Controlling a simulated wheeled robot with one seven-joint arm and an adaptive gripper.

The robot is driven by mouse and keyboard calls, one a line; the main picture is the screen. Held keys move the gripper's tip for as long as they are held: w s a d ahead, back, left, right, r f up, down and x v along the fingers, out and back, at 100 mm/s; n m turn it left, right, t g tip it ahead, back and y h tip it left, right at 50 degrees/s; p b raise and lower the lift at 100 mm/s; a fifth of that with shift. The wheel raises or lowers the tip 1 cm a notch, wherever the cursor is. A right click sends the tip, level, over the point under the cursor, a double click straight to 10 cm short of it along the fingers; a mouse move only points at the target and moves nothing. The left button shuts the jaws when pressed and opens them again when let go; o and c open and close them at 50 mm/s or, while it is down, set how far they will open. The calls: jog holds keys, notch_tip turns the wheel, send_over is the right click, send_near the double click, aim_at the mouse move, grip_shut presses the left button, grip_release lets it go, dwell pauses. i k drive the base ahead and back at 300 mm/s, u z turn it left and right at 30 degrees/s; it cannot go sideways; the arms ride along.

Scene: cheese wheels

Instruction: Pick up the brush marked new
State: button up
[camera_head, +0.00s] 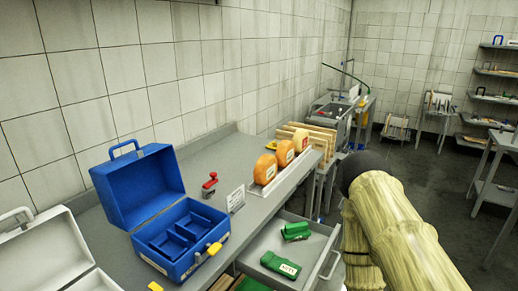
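Two green items that look like brushes lie apart in the open grey drawer (257,256) below the counter. The nearer green brush (270,258) has a pale label with dark letters, too small to read for sure. The farther green brush (296,231) lies near the back of the drawer, and no marking on it is readable. I cannot tell which one is marked new. My arm, in a pale yellow sleeve, fills the lower right beside the drawer. My gripper is not in view.
On the counter (235,155) stand an open blue toolbox (140,185), a red stamp-like item (210,185), a small sign (236,199) and several orange cheese wheels (265,169). An open white case (40,240) is at left. The drawer handle (331,264) projects near my arm.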

aim_at(294, 231)
jog(key=u, duration=2.2)
jog(key=k, duration=1.3)
jog(key=z, duration=1.6)
jog(key=i, duration=0.5)
